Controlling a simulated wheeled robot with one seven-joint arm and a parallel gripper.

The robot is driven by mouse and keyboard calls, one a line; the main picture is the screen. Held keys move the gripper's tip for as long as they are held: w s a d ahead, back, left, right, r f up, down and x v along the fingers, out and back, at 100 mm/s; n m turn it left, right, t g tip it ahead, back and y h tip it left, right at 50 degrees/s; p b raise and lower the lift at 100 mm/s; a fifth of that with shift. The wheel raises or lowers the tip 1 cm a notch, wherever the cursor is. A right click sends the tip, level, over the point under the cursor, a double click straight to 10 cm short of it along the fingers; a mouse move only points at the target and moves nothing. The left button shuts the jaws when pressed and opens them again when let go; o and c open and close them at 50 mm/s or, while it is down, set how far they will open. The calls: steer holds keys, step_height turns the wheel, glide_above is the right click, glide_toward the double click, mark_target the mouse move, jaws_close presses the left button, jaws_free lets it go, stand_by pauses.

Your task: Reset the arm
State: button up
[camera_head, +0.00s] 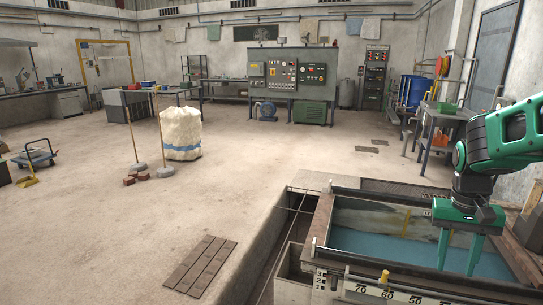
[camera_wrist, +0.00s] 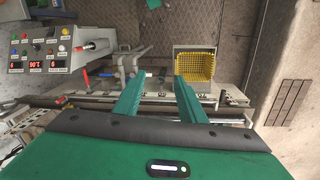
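My gripper (camera_head: 458,262) hangs from my green and black arm (camera_head: 505,140) at the right of the head view. Its two green fingers point down, apart, over a tank (camera_head: 375,245) of blue-green water. I cannot tell from this view whether the tips touch the water. In the wrist view the gripper (camera_wrist: 158,80) shows two separated green fingers with nothing held between them.
The wrist view shows a yellow-lined bin (camera_wrist: 195,65), a control box (camera_wrist: 38,50) with red displays, and pipework (camera_wrist: 128,62). In the head view, a numbered scale (camera_head: 385,290) runs along the tank's near edge. A white sack (camera_head: 181,133) stands on open floor.

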steer(key=s+a+y, duration=0.1)
steer(key=s, duration=1.7)
steer(key=shift+s+a+m+t, duration=0.2)
steer(key=shift+s+m+t, duration=0.1)
steer(key=shift+s, duration=0.1)
steer(key=shift+r, duration=0.1)
steer(key=shift+w+f, duration=0.25)
steer(key=shift+w, duration=0.4)
steer(key=shift+s, duration=0.15)
steer(key=shift+c, duration=0.7)
